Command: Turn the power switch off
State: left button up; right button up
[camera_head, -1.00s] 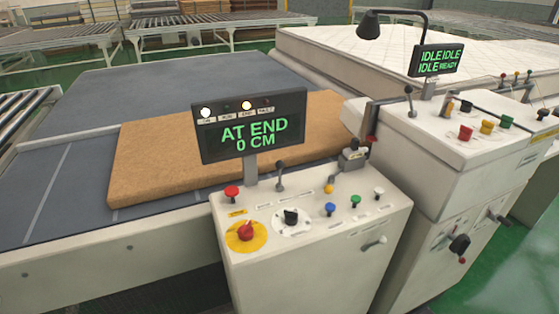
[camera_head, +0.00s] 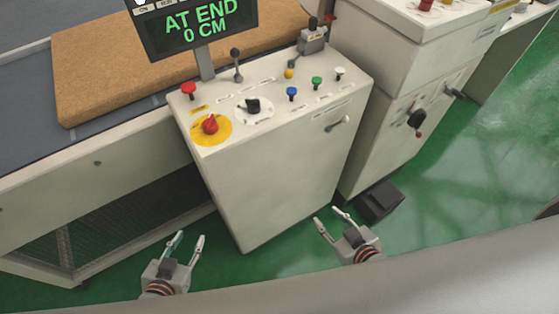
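The near control console (camera_head: 260,160) carries a red rotary switch (camera_head: 210,124) on a round yellow plate at the left of its top panel. A black selector knob (camera_head: 253,105) on a white dial is right of it. The labels are too small to read, so I cannot tell which is the power switch. The display (camera_head: 195,25) reads "AT END 0 CM". My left gripper (camera_head: 189,237) is open and empty, low in front of the console's left part. My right gripper (camera_head: 328,217) is open and empty, low near its right front. Neither touches the console.
A red mushroom button (camera_head: 188,89), a lever (camera_head: 237,66) and blue, green, white and yellow buttons share the panel. A second cabinet (camera_head: 390,110) with a dark rotary handle (camera_head: 416,118) stands right. A black box (camera_head: 380,200) lies on the green floor. A brown slab (camera_head: 100,75) lies left.

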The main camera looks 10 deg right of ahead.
aim_at(210, 127)
jog(key=k+l+u, duration=0.15)
jog(key=l+u, duration=0.2)
jog(key=k+l+u, duration=0.2)
jog(key=l+u, duration=0.2)
jog(key=l, duration=0.1)
